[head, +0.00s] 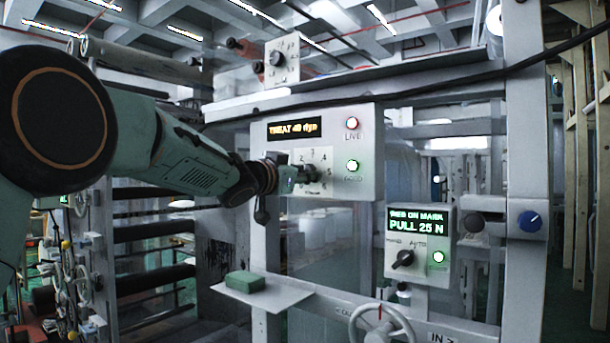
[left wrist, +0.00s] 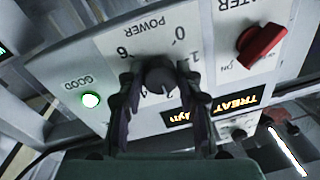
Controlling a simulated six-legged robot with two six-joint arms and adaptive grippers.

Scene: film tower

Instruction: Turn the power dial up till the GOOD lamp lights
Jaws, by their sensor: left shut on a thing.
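The treater panel (head: 368,190) is on the frame in the middle of the head view. Its display (head: 294,129) reads TREAT and what looks like 40 dyn. Its GOOD lamp (head: 352,166) glows green, also in the left wrist view (left wrist: 90,100). The LIVE lamp (head: 352,123) above it glows red. My left gripper (head: 296,178) is at the numbered dial scale and covers much of it. In the left wrist view its fingers (left wrist: 156,84) are closed around the dark power dial (left wrist: 160,76). I cannot read the dial's pointer. My right gripper is not in view.
A red switch (left wrist: 262,44) sits beside the dial in the left wrist view. A lower panel (head: 420,268) reads PULL 25 N. A handwheel (head: 380,330) and a small shelf (head: 290,293) with a green block (head: 245,282) are below. A dark cable crosses above the panel.

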